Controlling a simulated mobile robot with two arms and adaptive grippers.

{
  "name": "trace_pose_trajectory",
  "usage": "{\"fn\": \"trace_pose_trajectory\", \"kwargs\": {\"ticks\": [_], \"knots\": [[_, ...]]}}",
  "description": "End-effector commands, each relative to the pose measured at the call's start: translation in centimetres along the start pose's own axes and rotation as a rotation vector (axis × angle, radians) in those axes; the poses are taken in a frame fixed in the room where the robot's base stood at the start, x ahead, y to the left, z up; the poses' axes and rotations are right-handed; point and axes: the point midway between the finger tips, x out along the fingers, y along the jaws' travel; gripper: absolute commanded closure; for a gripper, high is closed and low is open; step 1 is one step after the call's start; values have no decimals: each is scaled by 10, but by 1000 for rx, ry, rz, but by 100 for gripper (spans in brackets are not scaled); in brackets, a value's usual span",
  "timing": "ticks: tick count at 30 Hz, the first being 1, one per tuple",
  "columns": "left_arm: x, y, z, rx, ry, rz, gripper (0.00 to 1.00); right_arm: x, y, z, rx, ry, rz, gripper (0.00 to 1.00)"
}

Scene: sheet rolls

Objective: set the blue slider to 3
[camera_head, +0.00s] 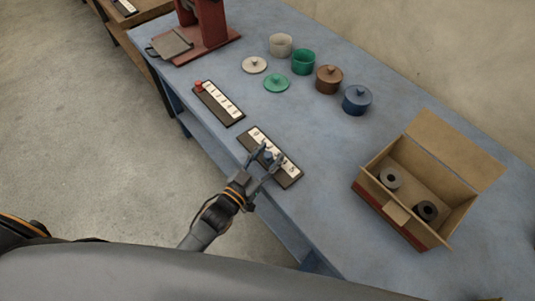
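The blue slider is a dark panel (289,181) with a white number strip, lying near the front edge of the blue table. A 5 shows at its lower right end; the middle numbers are partly hidden by my fingers. Its small blue knob (268,156) sits around the middle of the panel. My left gripper (265,160) is over the panel with its fingers apart, one on each side of the knob. I cannot tell whether they touch it. My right gripper is not in view.
A second panel with a red knob (199,86) lies up and left. Several pots, including a blue one (357,101), stand behind with two loose lids. An open cardboard box (448,238) with two rolls stands at right. A red press (207,22) is at the back left.

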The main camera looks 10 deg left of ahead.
Motion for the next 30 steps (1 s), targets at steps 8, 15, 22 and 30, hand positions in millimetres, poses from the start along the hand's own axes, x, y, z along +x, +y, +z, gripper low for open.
{"fn": "trace_pose_trajectory", "kwargs": {"ticks": [8,15,22,30], "knots": [[-2,0,0,0,0,0,54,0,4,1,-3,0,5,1],[-36,0,2,0,-4,1,54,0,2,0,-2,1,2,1],[-86,0,1,-1,-4,0,54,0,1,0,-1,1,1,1],[-118,0,0,0,-1,0,54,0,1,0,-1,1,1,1]]}}
